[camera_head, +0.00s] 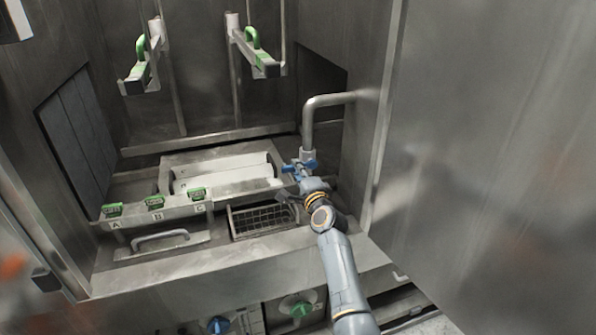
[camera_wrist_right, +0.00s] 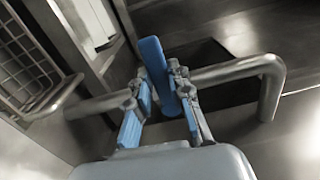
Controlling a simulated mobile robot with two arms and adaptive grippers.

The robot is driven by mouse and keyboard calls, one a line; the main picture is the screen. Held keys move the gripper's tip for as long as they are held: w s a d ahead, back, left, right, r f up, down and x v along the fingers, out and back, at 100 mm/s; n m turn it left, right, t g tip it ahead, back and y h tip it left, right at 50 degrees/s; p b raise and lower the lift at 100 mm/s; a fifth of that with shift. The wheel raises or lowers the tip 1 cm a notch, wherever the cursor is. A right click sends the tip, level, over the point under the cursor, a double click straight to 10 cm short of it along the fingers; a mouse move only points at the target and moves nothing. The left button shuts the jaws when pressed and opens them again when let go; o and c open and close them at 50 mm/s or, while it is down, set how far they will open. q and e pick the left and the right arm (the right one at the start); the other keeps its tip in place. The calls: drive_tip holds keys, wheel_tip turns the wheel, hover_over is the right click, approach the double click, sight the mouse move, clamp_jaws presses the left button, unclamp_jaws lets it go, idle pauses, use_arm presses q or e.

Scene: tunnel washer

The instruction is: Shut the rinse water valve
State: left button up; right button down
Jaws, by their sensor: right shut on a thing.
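The rinse water valve has a blue lever handle (camera_head: 290,167) on a bent grey pipe (camera_head: 318,101) that comes from the right wall and turns down. My right gripper (camera_head: 307,176) is at this handle. In the right wrist view, the blue handle (camera_wrist_right: 155,68) stands between the two fingers of my right gripper (camera_wrist_right: 164,100), which is shut on it. The handle lies across the line of the pipe (camera_wrist_right: 235,70) there. The gripper hides part of the valve body. My left gripper is not in view.
A wire basket (camera_head: 262,219) sits just left of my right arm. Green-handled levers (camera_head: 143,58) hang above. A ledge with green tags (camera_head: 155,202) is at left. A large metal panel (camera_head: 490,150) closes off the right side. Blue (camera_head: 218,325) and green knobs (camera_head: 299,307) are below.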

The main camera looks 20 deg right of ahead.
drive_tip(key=c, duration=1.2)
unclamp_jaws()
